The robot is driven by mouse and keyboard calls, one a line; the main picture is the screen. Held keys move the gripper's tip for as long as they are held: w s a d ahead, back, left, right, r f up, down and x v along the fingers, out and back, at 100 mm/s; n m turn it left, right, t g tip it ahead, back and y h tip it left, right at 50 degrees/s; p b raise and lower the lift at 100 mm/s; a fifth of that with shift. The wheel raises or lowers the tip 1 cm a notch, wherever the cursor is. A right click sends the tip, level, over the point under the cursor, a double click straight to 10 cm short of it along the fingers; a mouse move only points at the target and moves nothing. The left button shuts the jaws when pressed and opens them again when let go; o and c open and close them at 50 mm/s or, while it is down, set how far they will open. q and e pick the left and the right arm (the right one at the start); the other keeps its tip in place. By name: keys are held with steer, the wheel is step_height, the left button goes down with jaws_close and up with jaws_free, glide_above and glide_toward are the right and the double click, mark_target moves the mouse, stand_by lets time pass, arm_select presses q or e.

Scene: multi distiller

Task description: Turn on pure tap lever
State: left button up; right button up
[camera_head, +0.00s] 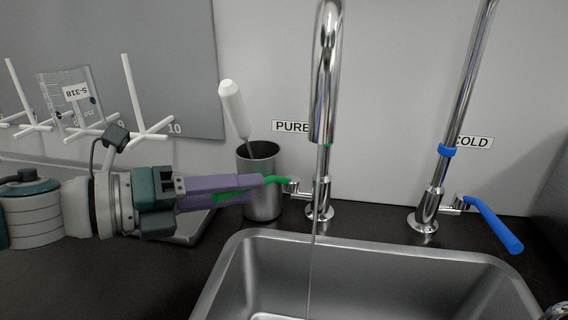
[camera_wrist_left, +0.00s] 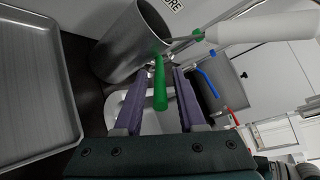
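In the left wrist view the green lever (camera_wrist_left: 160,85) lies between the two fingers, with a gap on each side, so the gripper (camera_wrist_left: 162,75) looks open. My right gripper is in neither view.
A metal cup (camera_head: 262,185) holding a white-handled tool (camera_head: 234,108) stands close behind my left fingers. The COLD tap with a blue lever (camera_head: 495,225) is at right. The steel sink (camera_head: 370,252) is in front. A metal tray (camera_wrist_left: 35,90) shows in the wrist view.

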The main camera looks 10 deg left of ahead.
arm_select(q)
steer(key=shift+o, duration=0.3)
steer(key=v, duration=1)
